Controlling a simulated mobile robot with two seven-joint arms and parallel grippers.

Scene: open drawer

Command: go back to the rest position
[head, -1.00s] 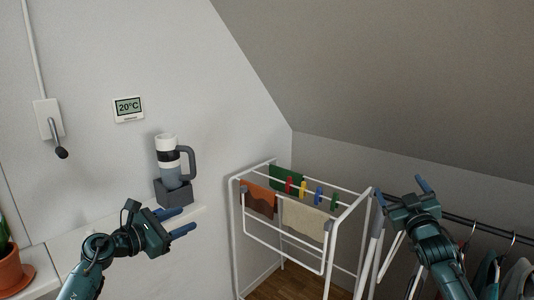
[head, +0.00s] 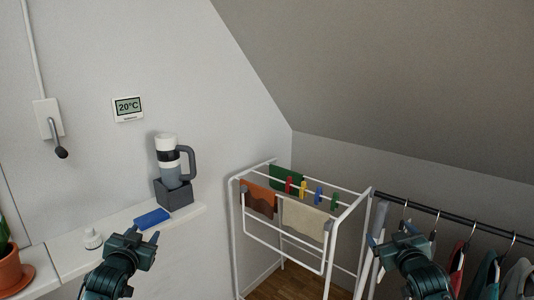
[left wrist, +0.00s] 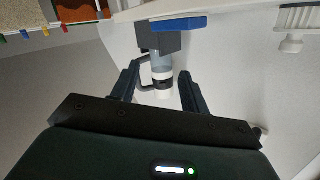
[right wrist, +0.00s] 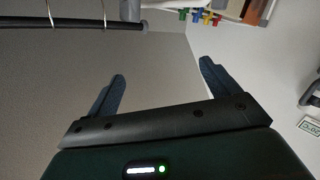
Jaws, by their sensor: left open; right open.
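My left gripper (head: 137,239) is at the lower left of the head view, in front of the white shelf. In the left wrist view its fingers (left wrist: 158,85) are spread, with nothing between them; the grey and white bottle shows beyond. My right gripper (head: 388,243) is at the lower right of the head view, in front of the clothes rail. In the right wrist view its fingers (right wrist: 160,85) are apart and empty, with grey wall behind them.
A white drying rack (head: 236,225) stands in the middle. Clothes hang from a dark rail (head: 450,215) at right.

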